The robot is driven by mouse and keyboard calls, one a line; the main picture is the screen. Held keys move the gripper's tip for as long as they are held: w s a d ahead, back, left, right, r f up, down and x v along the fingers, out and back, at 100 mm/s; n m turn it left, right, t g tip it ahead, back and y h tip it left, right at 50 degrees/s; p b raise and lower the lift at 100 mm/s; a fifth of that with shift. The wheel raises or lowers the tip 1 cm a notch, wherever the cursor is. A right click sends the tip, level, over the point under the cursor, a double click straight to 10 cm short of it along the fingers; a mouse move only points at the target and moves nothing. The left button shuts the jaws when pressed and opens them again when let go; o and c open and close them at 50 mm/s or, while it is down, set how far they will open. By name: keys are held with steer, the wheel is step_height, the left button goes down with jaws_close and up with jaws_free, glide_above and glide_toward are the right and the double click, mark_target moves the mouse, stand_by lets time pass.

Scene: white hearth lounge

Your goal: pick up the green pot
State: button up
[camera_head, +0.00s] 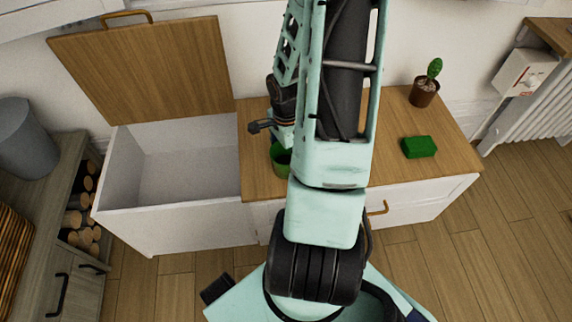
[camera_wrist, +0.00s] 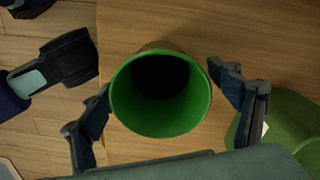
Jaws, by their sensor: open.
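The green pot (camera_head: 279,157) stands on the wooden top of the white cabinet, partly hidden behind my arm in the head view. In the wrist view the green pot (camera_wrist: 128,112) is seen from above, with its round rim and dark inside facing the camera. My gripper (camera_wrist: 162,80) is open. Its two dark fingers lie on the left and right of the pot, with the pot between them. A small gap shows at the right finger; the left finger looks very close to the rim, and I cannot tell whether it touches.
An open white bin (camera_head: 172,165) with a raised wooden lid (camera_head: 150,70) is left of the pot. A green block (camera_head: 419,147) and a potted cactus (camera_head: 424,92) stand to the right. A rounded green thing (camera_wrist: 284,130), not clearly identifiable, lies beyond the right finger.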

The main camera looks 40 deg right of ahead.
steer(key=shift+f, duration=0.15)
steer(key=c, duration=1.5)
